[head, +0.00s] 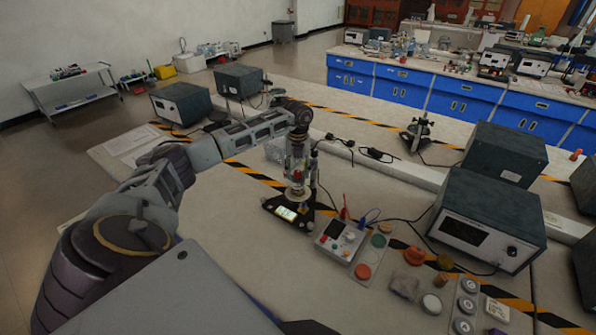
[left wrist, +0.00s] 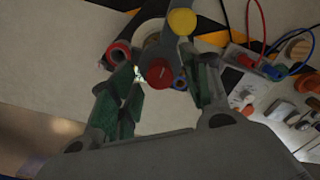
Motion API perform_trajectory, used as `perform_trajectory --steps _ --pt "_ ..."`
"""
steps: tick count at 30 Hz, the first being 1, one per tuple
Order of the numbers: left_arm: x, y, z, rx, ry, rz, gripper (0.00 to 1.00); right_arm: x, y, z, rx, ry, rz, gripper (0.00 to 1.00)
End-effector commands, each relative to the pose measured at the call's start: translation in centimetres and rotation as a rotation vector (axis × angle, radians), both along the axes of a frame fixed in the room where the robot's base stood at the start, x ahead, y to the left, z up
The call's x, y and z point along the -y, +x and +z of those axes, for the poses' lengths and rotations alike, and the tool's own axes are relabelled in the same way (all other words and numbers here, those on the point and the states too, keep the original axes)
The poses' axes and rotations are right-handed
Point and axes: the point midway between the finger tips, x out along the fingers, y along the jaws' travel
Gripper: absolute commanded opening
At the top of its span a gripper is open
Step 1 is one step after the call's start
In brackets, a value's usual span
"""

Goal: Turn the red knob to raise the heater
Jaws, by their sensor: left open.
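In the left wrist view a round red knob (left wrist: 160,74) shows between the two green-padded fingers of my left gripper (left wrist: 165,88). The gripper is open, with a finger on each side of the knob; contact cannot be told. A yellow round part (left wrist: 182,21) and a red-ringed part (left wrist: 118,55) sit beyond the knob on the same device. In the head view my left gripper (head: 297,178) points down over a stand with a black base (head: 272,203) and a lit display. The arm and gripper hide much of that stand, and the red knob cannot be made out there.
A small control box (head: 338,241) with red and blue leads stands right of the stand. An orange disc (head: 363,271) and several small parts lie near it. A dark instrument (head: 485,222) stands farther right. Bare bench top lies in front of the stand.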

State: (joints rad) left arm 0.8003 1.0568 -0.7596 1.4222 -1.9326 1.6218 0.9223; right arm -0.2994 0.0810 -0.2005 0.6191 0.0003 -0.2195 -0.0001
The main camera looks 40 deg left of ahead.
Motion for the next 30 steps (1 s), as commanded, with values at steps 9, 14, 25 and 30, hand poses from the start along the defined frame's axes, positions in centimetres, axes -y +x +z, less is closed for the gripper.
perform_trajectory --steps 9,14,25,30 --pt "-0.1 0.1 3.8 0.003 0.001 0.0 0.48 -0.1 0.0 0.0 0.0 0.001 -0.001 0.51" --pt "0.0 0.1 6.2 0.004 0.0 0.0 0.48 -0.1 0.0 0.0 0.0 0.001 -0.001 0.51" --pt "0.0 0.1 10.7 0.004 0.0 0.0 0.48 -0.1 0.0 0.0 0.0 0.001 -0.001 0.51" --pt "0.0 0.1 11.3 0.002 0.001 0.0 0.48 -0.1 0.0 0.0 0.0 0.001 -0.001 0.51"
